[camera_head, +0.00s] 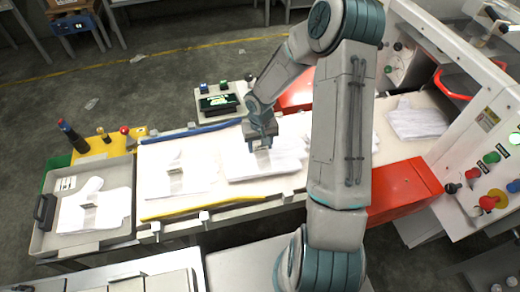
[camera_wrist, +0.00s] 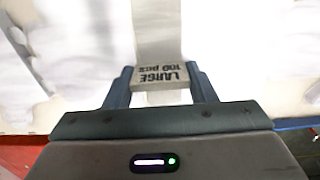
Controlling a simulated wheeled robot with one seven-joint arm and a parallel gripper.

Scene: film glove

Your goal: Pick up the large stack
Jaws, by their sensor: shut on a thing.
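The large stack (camera_head: 240,170) is a flat pile of white film gloves with a paper band around it, lying on the pale conveyor belt (camera_head: 210,203). In the wrist view its band carries a grey tag (camera_wrist: 160,76) reading "LARGE 100 pcs", upside down. My gripper (camera_head: 262,143) is over the stack with its fingers pointing down. In the wrist view my gripper (camera_wrist: 160,92) is shut on the tag, one finger at each side. I cannot tell whether the stack is lifted off the belt.
Another banded white stack (camera_head: 172,176) lies to the left on the belt. A grey tray (camera_head: 46,243) at the far left holds one more. A further white stack (camera_head: 418,122) lies at the right, near the white machine (camera_head: 470,135). A red guard (camera_head: 403,190) borders the belt.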

